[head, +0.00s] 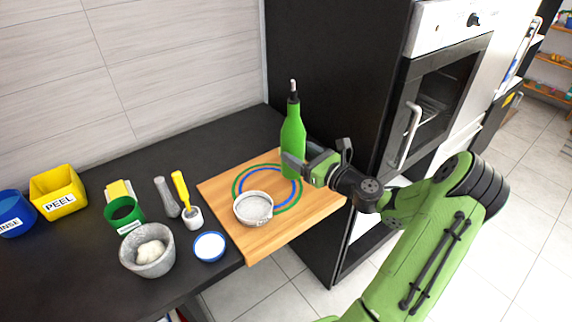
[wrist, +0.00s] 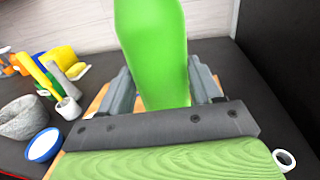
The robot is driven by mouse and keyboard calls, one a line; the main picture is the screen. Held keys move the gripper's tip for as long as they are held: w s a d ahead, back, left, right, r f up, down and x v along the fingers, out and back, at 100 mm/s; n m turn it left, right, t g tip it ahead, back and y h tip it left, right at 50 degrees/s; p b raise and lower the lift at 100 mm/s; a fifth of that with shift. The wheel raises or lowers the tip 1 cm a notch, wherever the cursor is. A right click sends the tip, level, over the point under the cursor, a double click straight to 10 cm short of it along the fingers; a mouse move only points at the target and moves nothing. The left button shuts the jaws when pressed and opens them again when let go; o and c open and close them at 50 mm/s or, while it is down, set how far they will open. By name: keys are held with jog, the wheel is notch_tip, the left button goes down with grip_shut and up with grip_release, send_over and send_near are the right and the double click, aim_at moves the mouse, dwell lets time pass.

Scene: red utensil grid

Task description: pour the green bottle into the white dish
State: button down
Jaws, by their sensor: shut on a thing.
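The green bottle (head: 293,135) stands upright with a dark neck and spout, above the right part of the wooden board. My gripper (head: 294,165) is shut on its lower body from the right. In the wrist view the bottle (wrist: 155,45) is between both fingers of my gripper (wrist: 163,88). I cannot tell whether its base touches the board. The white dish (head: 253,208), round and pale with a greyish inside, sits on the board to the left of the bottle and nearer the front. The bottle's mouth is not over the dish.
The wooden board (head: 222,196) has green and blue rings. Left of it are a blue-rimmed bowl (head: 209,247), a stone mortar (head: 147,262), a yellow-handled brush (head: 181,187), a green cup (head: 124,213) and a yellow PEEL bin (head: 58,193). A dark cabinet (head: 335,80) stands behind the bottle.

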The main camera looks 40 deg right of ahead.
jog(key=s+a+r+n+g+y+p, duration=0.2)
jog(key=a+n+g+y+p, duration=0.3)
jog(key=a+y+p, duration=0.5)
jog(key=a+n, duration=0.2)
jog(key=shift+r+n+g+p, duration=0.15)
jog(key=shift+n+g+p, duration=0.15)
jog(key=shift+n, duration=0.1)
jog(key=shift+r+p, duration=0.1)
jog(key=shift+p, duration=0.2)
jog(key=s+d+p, duration=0.1)
jog(key=s+d+f+g+h+p, duration=0.1)
jog(key=s+d+g+p, duration=0.1)
jog(key=p, duration=0.1)
jog(key=shift+s+d+f+h, duration=0.2)
jog(key=shift+d+f+h, duration=0.15)
jog(key=shift+f+h, duration=0.05)
